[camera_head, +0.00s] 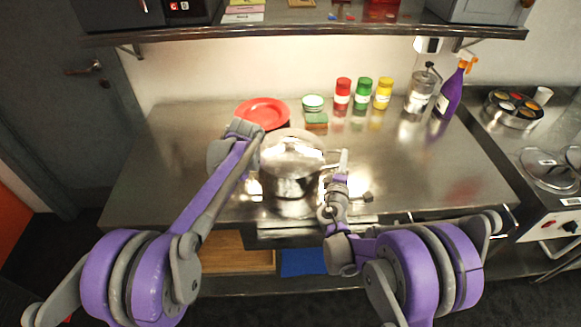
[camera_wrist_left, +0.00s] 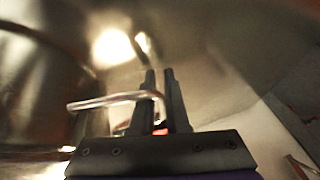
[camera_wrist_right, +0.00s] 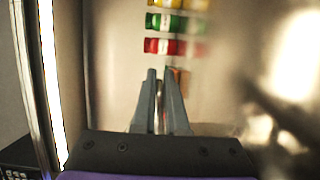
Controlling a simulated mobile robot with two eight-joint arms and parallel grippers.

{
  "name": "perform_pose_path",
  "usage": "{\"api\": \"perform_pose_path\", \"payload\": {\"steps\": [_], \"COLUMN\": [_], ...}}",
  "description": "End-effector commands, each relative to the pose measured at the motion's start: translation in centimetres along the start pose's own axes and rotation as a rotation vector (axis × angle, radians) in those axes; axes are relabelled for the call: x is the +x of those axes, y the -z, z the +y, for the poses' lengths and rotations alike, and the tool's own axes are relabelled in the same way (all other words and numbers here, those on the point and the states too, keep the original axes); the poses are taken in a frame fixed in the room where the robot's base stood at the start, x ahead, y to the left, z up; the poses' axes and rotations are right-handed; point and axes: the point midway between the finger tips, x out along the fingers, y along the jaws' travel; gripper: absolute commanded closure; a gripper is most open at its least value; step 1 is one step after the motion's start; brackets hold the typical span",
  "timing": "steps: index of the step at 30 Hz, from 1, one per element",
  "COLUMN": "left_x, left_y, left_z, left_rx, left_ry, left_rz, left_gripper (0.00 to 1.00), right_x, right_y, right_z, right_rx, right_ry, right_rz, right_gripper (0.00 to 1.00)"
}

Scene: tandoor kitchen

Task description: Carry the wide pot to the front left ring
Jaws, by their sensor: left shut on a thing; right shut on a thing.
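The wide pot (camera_head: 290,185), shiny steel with a lid on, is at the middle of the steel counter, upright. I cannot tell whether its base touches the counter. My left gripper is shut on its left wire handle (camera_wrist_left: 100,101), with fingertips (camera_wrist_left: 160,82) in the left wrist view; the arm hides this grip in the head view. My right gripper (camera_head: 342,163) is shut on the right handle, and its fingers (camera_wrist_right: 163,88) show in the right wrist view. The hob with the rings is at the right, and a round metal piece (camera_head: 548,170) lies at its front left.
Behind the pot are a red plate (camera_head: 262,110), a green-and-white tin (camera_head: 313,102), a sponge (camera_head: 316,119), red, green and yellow jars (camera_head: 363,94), a glass jar (camera_head: 420,92) and a purple spray bottle (camera_head: 450,92).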

Motion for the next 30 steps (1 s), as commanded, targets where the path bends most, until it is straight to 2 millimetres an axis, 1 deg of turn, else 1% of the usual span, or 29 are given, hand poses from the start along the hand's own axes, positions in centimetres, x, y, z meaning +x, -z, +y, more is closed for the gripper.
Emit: {"api": "perform_pose_path", "payload": {"steps": [1, 8, 11, 14, 17, 27, 30], "left_x": [0.0, -0.2, -0.6, -1.3, -2.3, -6.8, -7.5], "left_y": [0.0, 0.1, 0.4, 1.0, 1.9, 6.0, 6.8], "left_z": [-0.2, -0.3, -0.5, -0.7, -1.0, -2.6, -2.8], "left_rx": [0.000, 0.000, 0.000, -0.002, -0.004, -0.014, -0.016], "left_ry": [0.004, 0.005, 0.005, 0.005, 0.006, 0.009, 0.010], "left_rz": [-0.001, 0.000, 0.003, 0.008, 0.015, 0.056, 0.064], "left_gripper": [1.00, 1.00, 1.00, 1.00, 1.00, 1.00, 1.00], "right_x": [0.0, 0.1, 0.2, 0.5, 0.8, 2.8, 3.2], "right_y": [-0.1, -0.1, -0.1, -0.1, 0.0, 0.4, 0.5], "right_z": [0.0, 0.2, 0.7, 1.6, 3.0, 8.9, 10.0], "right_rx": [0.001, 0.001, 0.002, 0.003, 0.005, 0.016, 0.018], "right_ry": [0.000, -0.001, -0.004, -0.009, -0.017, -0.058, -0.066], "right_rz": [-0.002, -0.004, -0.004, -0.005, -0.006, -0.007, -0.007], "right_gripper": [1.00, 1.00, 1.00, 1.00, 1.00, 1.00, 1.00]}}
